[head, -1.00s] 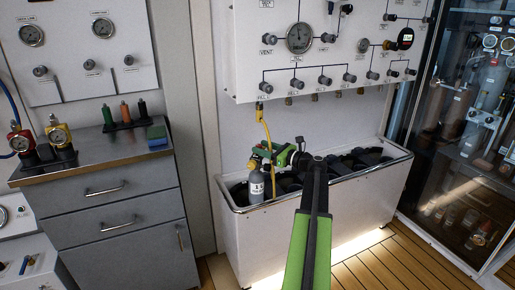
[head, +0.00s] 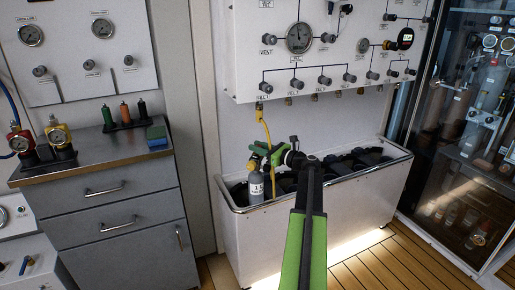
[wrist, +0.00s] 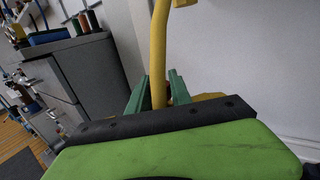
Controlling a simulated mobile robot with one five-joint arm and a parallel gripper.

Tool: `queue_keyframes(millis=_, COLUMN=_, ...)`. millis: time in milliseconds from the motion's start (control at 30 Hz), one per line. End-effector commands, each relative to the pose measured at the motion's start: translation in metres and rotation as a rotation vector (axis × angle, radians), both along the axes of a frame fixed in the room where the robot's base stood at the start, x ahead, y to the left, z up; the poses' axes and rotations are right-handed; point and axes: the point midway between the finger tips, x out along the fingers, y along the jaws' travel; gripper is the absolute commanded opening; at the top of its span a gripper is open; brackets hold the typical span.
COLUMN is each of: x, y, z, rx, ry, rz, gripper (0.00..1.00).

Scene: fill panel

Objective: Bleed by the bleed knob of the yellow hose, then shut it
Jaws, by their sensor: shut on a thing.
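The yellow hose (head: 265,126) hangs from the FILL 1 outlet of the white panel and runs down to a grey cylinder (head: 256,187) in the trough. Its yellow end fitting (head: 252,164) sits at the cylinder's top. My gripper (head: 266,155) is at this fitting, shut on a small part there, which looks like the bleed knob. The knob itself is hidden by the jaws. In the wrist view, the hose (wrist: 159,55) shows between the green fingers of my gripper (wrist: 156,92), and part of the orange-yellow fitting (wrist: 210,97) shows behind the right finger.
The white trough (head: 310,220) has a metal rim around several dark cylinders. The fill panel (head: 335,65) with gauges and knobs is above. A grey drawer cabinet (head: 110,215) stands left and a glass cabinet (head: 475,130) right. The wooden floor in front is clear.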

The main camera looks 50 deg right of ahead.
Motion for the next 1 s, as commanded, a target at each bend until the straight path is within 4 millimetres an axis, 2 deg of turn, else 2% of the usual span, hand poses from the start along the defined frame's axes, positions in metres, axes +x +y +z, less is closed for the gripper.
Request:
queue_keyframes(millis=267, x=0.0012, y=-0.0041, z=-0.0011, rx=-0.002, ry=0.003, rz=-0.049, gripper=0.00)
queue_keyframes(millis=1000, x=0.0010, y=-0.0059, z=-0.0010, rx=-0.002, ry=0.005, rz=-0.479, gripper=0.00)
